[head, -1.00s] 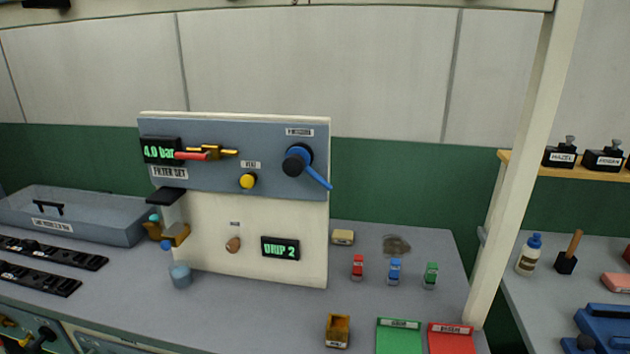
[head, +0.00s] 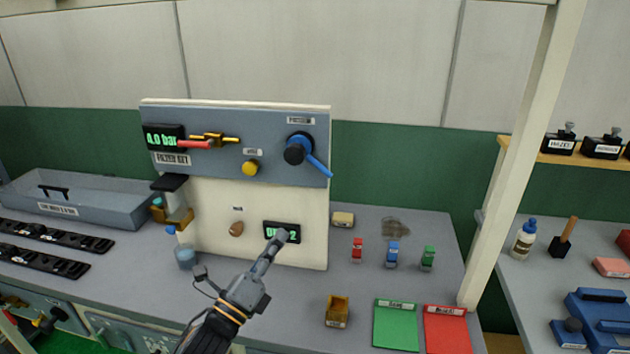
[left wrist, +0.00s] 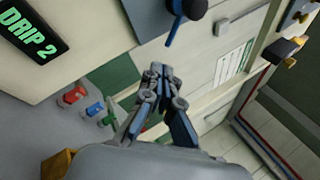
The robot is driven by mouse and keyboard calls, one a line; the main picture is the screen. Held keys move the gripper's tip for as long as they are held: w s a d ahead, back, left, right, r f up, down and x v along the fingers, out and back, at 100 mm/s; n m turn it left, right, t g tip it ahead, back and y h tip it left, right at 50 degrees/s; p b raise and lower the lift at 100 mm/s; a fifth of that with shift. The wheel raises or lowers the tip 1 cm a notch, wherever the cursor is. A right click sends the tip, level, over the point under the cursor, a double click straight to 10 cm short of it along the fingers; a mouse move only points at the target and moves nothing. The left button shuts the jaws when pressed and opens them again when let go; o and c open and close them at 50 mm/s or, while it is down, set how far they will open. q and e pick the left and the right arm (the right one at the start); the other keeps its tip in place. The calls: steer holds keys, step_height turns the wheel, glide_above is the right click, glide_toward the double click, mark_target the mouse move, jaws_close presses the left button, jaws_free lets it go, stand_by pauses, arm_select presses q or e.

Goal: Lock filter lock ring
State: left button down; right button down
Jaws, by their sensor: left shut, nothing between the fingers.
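The filter stands at the left edge of the upright panel (head: 210,205), below the "FILTER SET" label. It has a black top (head: 170,182), a clear body and an ochre ring-like part (head: 180,216) low around it; I cannot tell whether this ring is locked. My left gripper (head: 281,236) is shut and empty in front of the panel, to the right of the filter and apart from it. It covers part of the "DRIP 2" display. In the left wrist view the shut fingers (left wrist: 160,72) hold nothing, and the filter is not visible there. My right gripper is out of view.
The panel carries a blue lever (head: 300,152), a yellow button (head: 250,168) and a red-handled brass valve (head: 196,143). A grey tray (head: 90,210) lies left. Small colored clips (head: 392,254) stand right.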

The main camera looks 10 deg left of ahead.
arm_select(q)
steer(key=r+m+h, duration=0.1)
steer(key=p, duration=0.6)
glide_toward(322, 172)
steer(key=shift+m, duration=0.3)
steer(key=x, duration=0.6)
steer(key=shift+w+d+r, duration=0.15)
steer(key=shift+w+d, duration=0.1)
steer(key=shift+w, duration=0.2)
